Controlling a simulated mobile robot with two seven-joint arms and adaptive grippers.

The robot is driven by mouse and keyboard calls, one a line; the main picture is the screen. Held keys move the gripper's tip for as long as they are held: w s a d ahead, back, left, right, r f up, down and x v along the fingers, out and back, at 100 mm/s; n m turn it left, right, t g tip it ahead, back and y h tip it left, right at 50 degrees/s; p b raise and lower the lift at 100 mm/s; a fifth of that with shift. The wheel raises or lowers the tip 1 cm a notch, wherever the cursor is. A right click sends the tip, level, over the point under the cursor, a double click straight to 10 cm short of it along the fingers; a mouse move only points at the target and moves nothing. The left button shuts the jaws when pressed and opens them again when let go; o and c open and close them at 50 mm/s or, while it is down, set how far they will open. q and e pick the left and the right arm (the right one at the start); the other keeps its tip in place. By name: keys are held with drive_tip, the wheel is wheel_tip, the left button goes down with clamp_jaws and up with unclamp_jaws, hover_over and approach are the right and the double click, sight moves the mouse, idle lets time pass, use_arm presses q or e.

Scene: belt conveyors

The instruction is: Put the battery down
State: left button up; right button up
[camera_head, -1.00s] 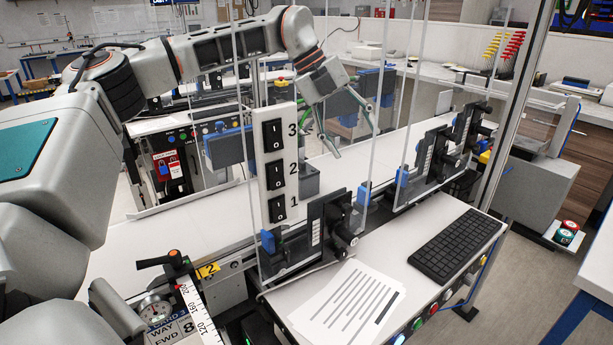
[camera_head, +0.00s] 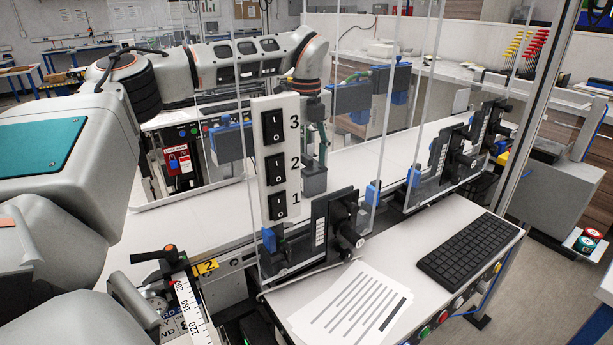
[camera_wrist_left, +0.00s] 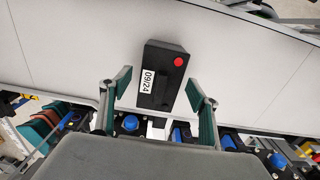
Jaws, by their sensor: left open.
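The battery is a dark box with a red round cap and a white "09/24" label. In the left wrist view the battery (camera_wrist_left: 163,75) is on the pale belt (camera_wrist_left: 245,60), between my two spread green fingers, with gaps at the sides. In the head view the battery (camera_head: 315,182) shows beside the numbered switch panel, on the white conveyor belt (camera_head: 365,165). My left gripper (camera_head: 318,142) is open and points down above it, partly hidden by the panel. My right gripper is not in view.
The white switch panel (camera_head: 275,158), numbered 1 to 3, stands in front of the belt. Clear uprights and black-and-blue brackets (camera_head: 335,222) line the near belt edge. A keyboard (camera_head: 469,249) and a paper sheet (camera_head: 350,308) lie on the front shelf. The belt right of the battery is clear.

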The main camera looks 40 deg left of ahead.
use_arm(q)
drive_tip(key=shift+f, duration=0.9)
drive_tip(key=shift+c, duration=0.3)
clamp_jaws()
drive_tip(key=shift+w+r, duration=0.1)
drive_tip(key=shift+r, duration=0.45)
wheel_tip(320, 180, up, 19)
drive_tip(key=p, duration=0.3)
drive_tip(key=shift+p, duration=0.3)
